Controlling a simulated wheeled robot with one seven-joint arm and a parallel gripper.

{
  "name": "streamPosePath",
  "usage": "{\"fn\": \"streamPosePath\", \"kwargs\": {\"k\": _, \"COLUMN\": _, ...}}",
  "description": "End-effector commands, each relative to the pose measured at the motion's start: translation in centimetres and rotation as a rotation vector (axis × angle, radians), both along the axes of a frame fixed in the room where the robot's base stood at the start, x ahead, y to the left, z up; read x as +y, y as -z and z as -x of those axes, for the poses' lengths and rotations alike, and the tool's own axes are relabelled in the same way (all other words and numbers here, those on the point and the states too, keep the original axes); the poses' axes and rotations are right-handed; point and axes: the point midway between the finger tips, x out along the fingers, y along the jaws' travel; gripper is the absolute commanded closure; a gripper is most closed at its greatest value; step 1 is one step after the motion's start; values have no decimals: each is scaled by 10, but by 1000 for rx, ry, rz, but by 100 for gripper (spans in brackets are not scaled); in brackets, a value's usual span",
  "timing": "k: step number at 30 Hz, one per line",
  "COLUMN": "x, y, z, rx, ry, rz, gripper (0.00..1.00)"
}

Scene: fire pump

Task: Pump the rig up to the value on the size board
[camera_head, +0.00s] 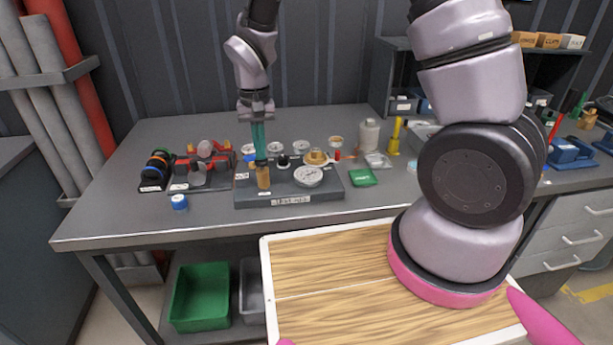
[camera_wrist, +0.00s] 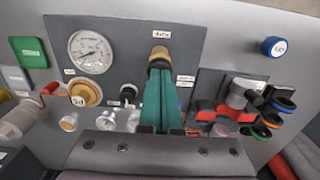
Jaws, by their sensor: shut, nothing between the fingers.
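The test rig (camera_head: 290,199) is a dark grey block on the grey bench, with a label on its front. A round white dial gauge (camera_head: 308,176) sits on its right side and shows large in the wrist view (camera_wrist: 92,52); I cannot read its needle value. An upright tan pump handle (camera_head: 263,178) stands at the rig's front left; its top also shows in the wrist view (camera_wrist: 158,54). My gripper (camera_head: 260,158) points down with its teal fingers shut and empty, tips at the handle's top. I cannot tell whether they touch. I cannot make out the size board.
Left of the rig are red-and-grey fittings (camera_head: 203,170), black rings (camera_head: 155,172) and a blue cap (camera_head: 180,203).

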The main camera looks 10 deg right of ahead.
Motion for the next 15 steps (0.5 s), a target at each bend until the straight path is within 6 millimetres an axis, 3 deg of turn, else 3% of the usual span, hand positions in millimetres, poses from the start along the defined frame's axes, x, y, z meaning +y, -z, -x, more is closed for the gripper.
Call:
{"fn": "streamPosePath", "kwargs": {"k": 4, "x": 0, "y": 7, "z": 1, "rx": 2, "ry": -1, "rz": 2, "gripper": 100}}
{"fn": "streamPosePath", "kwargs": {"k": 15, "x": 0, "y": -2, "z": 1, "rx": 1, "ry": 0, "rz": 1, "gripper": 100}}
